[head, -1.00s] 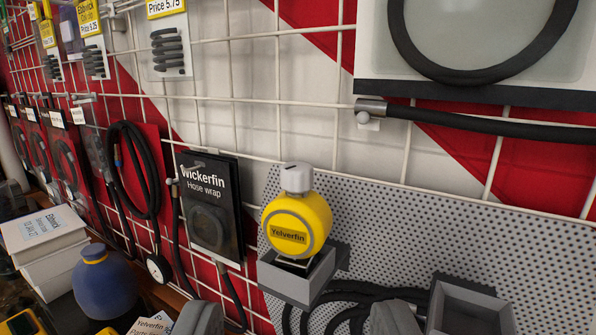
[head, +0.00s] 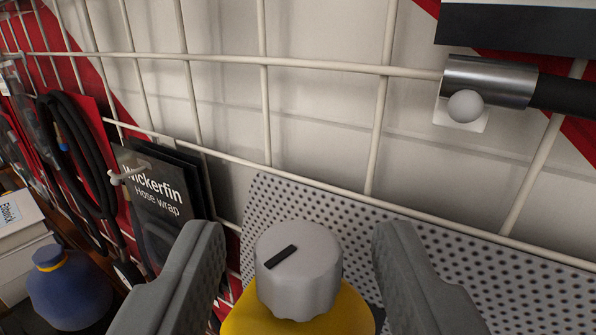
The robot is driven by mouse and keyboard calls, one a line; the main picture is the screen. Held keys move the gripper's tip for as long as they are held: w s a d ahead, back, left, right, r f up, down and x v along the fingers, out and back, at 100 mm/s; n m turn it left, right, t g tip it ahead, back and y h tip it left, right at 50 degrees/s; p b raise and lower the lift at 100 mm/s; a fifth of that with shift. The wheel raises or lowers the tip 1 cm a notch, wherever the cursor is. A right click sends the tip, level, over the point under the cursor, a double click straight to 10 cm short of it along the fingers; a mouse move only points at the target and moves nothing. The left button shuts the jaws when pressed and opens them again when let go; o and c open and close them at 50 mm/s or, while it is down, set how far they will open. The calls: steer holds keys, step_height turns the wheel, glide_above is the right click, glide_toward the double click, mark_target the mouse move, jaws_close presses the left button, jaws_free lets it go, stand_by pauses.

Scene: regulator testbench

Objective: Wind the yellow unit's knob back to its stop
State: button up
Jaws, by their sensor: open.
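The yellow unit (head: 298,312) stands at the bottom middle of the head view, mostly cut off by the lower edge. Its light grey knob (head: 322,278) sits on top, with scalloped sides and a black pointer mark on its top face. The mark slants from lower left to upper right. My gripper (head: 298,250) is open, with one dark grey finger on each side of the knob. A gap shows between each finger and the knob, so neither appears to touch it. The unit's label and the holder under it are out of view.
A perforated grey panel (head: 470,250) stands behind the unit, in front of a white wire grid (head: 330,66). A black Wickerfin hose wrap pack (head: 160,190) hangs at left. A blue round bottle (head: 72,290) is at lower left. A metal-ended hose (head: 490,80) is at upper right.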

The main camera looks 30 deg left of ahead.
steer(key=shift+x, duration=1)
steer(key=c, duration=1)
steer(key=shift+y, duration=0.3)
steer(key=shift+w+f+n+g+y, duration=0.1)
steer(key=shift+n+g+y, duration=0.8)
steer(key=shift+n+y, duration=0.1)
steer(key=shift+n+g+y, duration=1.2)
steer(key=shift+g+y, duration=0.1)
steer(key=shift+g, duration=0.1)
